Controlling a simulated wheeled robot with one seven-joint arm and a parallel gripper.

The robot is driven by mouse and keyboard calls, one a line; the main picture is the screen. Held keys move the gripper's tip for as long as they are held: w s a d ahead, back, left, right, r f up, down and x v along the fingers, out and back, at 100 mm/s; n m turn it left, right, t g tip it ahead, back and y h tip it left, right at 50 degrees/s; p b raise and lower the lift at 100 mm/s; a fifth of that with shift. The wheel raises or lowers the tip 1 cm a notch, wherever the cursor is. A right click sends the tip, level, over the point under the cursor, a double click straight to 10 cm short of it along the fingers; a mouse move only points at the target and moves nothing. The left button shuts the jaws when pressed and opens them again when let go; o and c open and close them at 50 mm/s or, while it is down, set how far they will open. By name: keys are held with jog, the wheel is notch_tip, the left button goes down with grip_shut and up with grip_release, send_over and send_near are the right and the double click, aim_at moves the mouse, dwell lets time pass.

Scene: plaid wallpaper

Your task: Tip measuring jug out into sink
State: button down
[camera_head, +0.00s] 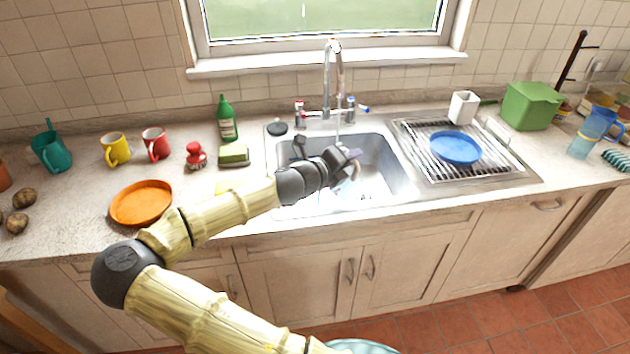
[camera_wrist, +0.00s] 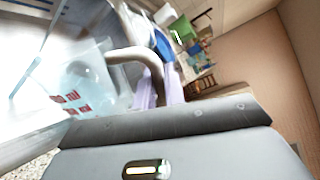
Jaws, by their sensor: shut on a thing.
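The measuring jug (camera_wrist: 85,85) shows in the wrist view as a clear, see-through vessel with red markings and a pale curved handle (camera_wrist: 128,54). It appears strongly tilted in that view. My gripper (camera_wrist: 158,88), with purple fingers, is shut on the handle. In the head view my gripper (camera_head: 352,157) is over the steel sink (camera_head: 393,172), with the handle curving below the fingers. The jug's clear body is hard to make out there, partly behind my wrist and against the bright basin. I cannot tell whether liquid is in it.
A tall tap (camera_head: 333,72) stands behind the sink. A drying rack (camera_head: 500,165) with a blue plate (camera_head: 455,147) and a white cup (camera_head: 463,107) lies to the right. A green bottle (camera_head: 226,120) and sponge (camera_head: 233,154) stand to the left.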

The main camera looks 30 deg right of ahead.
jog(key=shift+w+a+r+n+p, duration=0.1)
jog(key=shift+w+n+p, duration=0.3)
jog(key=shift+w, duration=0.05)
dwell(0.4)
jog(key=shift+w, duration=0.1)
jog(key=shift+w+a+n+p, duration=0.25)
jog(key=shift+w+p, duration=0.4)
jog(key=shift+p, duration=0.45)
jog(key=shift+w+p, duration=0.2)
jog(key=shift+p, duration=0.1)
